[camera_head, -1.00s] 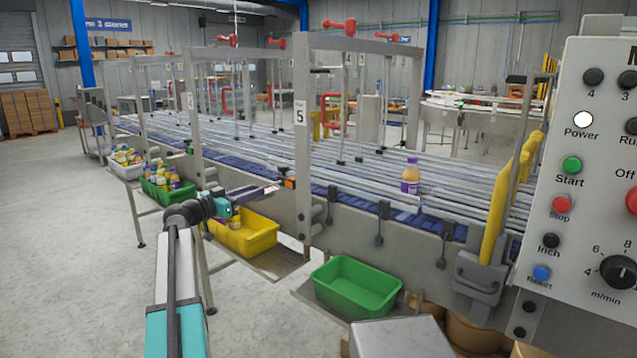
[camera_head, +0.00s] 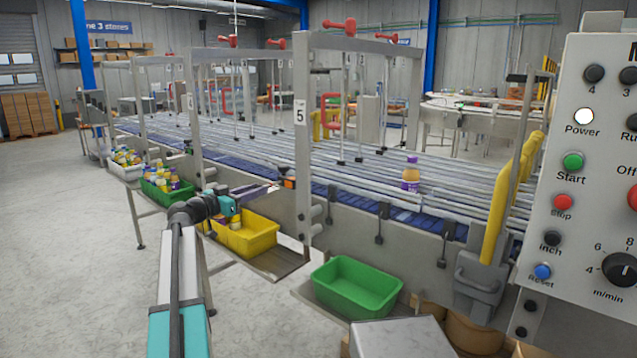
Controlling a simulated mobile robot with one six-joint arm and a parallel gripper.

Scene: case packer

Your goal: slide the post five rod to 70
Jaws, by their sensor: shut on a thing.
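Post five (camera_head: 301,150) is the grey upright with the white "5" label, at the near side of the conveyor. The contact is small in this view, and the rest of the rod and any scale marks cannot be made out.
A yellow crate (camera_head: 262,246) with some bottles sits below my gripper. An empty green crate (camera_head: 321,291) stands right of it. The control panel (camera_head: 585,210) fills the right side.

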